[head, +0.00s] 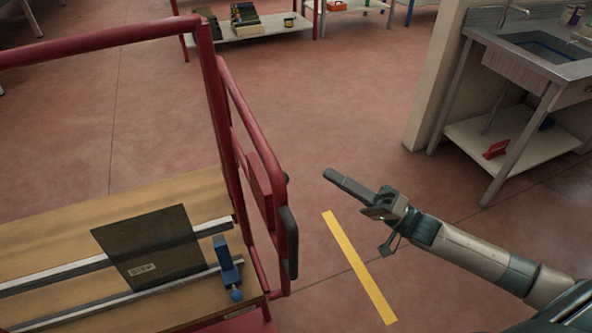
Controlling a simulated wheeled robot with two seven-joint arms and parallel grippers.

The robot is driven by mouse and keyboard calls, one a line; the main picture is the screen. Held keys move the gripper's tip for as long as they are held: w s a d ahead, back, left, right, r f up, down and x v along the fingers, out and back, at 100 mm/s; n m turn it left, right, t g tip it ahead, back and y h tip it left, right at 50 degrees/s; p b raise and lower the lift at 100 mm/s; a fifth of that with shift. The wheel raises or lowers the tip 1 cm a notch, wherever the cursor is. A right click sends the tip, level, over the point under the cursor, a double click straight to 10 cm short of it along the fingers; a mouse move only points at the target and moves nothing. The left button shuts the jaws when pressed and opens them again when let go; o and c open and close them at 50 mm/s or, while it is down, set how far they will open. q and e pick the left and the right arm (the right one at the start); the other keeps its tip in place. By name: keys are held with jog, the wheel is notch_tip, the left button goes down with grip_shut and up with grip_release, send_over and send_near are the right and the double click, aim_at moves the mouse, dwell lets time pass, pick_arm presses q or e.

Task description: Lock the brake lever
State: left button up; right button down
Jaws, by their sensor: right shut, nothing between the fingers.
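A red-framed cart (208,80) with a wooden deck stands at the left. A black-covered, upright bar (289,243) is at the right side of its frame, beside a red plate (258,188). A blue fitting with a round knob (228,265) sits at the deck's right end. I cannot tell for certain which part is the brake lever. My right gripper (330,175) is shut and empty, above the floor to the right of the cart frame, apart from it and pointing left. My left gripper is not in view.
A dark plate marked STEP (150,240) lies across metal rails on the deck. A yellow floor strip (359,267) lies below my right arm. A sink bench (535,65) and wall end stand at right. A low shelf (250,28) is at the back. The middle floor is clear.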

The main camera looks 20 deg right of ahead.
jog(key=shift+s+a+r+g+y, duration=0.1)
jog(key=shift+s+r+g+y, duration=0.2)
jog(key=shift+r, duration=0.2)
jog(key=shift+w, duration=0.15)
